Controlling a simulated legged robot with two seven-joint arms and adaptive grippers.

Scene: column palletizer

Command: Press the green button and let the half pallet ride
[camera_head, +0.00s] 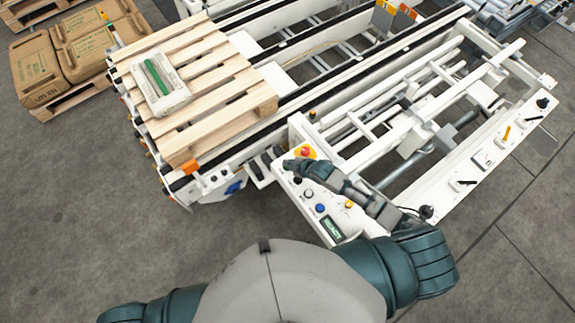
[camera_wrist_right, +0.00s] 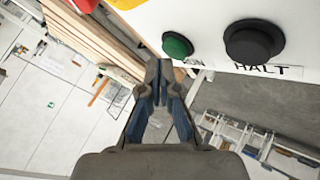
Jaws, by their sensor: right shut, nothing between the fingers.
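The green button (camera_wrist_right: 177,45) shows in the wrist view on a white panel, left of a black button (camera_wrist_right: 255,42) labelled HALT. My right gripper (camera_wrist_right: 159,72) is shut and empty. Its tips are just below the green button in that picture; I cannot tell any gap. In the head view the right gripper (camera_head: 289,163) is over the left end of the control panel (camera_head: 340,220) and hides the green button. The wooden half pallet (camera_head: 240,104) lies on the conveyor at the upper left, carrying a white and green bag (camera_head: 176,99). My left gripper is out of view.
A red emergency button (camera_head: 306,152) on yellow sits close to my right gripper. The panel also has a blue button (camera_head: 320,208) and a small display (camera_head: 333,228). Brown sacks (camera_head: 75,48) are stacked at the upper left. The floor (camera_head: 80,220) at lower left is clear.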

